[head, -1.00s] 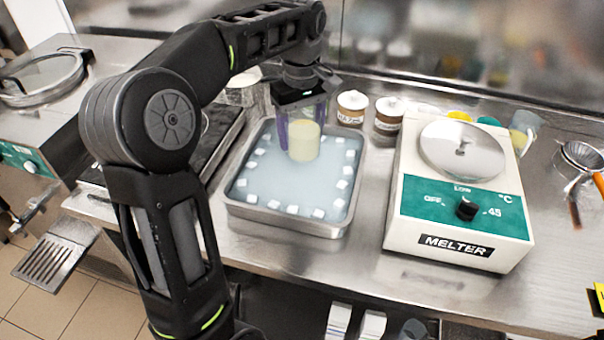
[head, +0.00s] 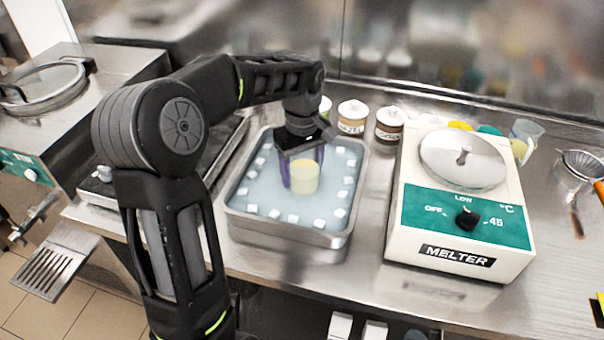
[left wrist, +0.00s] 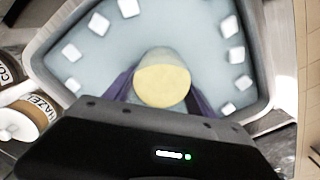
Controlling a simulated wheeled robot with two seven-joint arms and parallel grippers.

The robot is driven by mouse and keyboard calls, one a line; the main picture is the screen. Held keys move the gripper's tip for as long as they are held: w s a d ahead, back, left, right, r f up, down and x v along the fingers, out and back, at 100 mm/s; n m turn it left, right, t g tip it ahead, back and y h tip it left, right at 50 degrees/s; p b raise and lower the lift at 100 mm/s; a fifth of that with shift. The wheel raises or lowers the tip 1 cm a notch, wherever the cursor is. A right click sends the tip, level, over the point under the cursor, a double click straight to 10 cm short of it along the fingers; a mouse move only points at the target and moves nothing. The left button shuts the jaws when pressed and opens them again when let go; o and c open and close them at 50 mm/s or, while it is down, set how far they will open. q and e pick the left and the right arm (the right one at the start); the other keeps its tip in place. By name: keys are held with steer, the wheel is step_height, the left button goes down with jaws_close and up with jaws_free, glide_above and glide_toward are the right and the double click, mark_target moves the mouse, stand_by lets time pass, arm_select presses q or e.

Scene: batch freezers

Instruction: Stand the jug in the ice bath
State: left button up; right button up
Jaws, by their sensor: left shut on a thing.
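The jug (head: 305,178) is a clear cup with pale yellow contents. It is upright within the ice bath (head: 296,236), a steel pan of cloudy water with white ice cubes along its walls. My left gripper (head: 303,172) is shut on the jug from above, with purple fingers on its sides. In the left wrist view the jug (left wrist: 162,84) sits between the purple fingers, with bath water and cubes around it. Whether its base touches the pan floor is hidden by the cloudy water. My right gripper is not in view.
A white melter (head: 462,205) with a green panel and round lid stands right of the bath. Two labelled jars (head: 352,118) (head: 389,125) stand behind it. A batch freezer (head: 60,110) is at the left. A strainer (head: 585,165) lies at the far right.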

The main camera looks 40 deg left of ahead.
arm_select(q)
steer(key=shift+f, duration=0.7)
steer(key=shift+f, duration=0.2)
steer(key=o, duration=1.7)
steer(key=shift+r, duration=0.15)
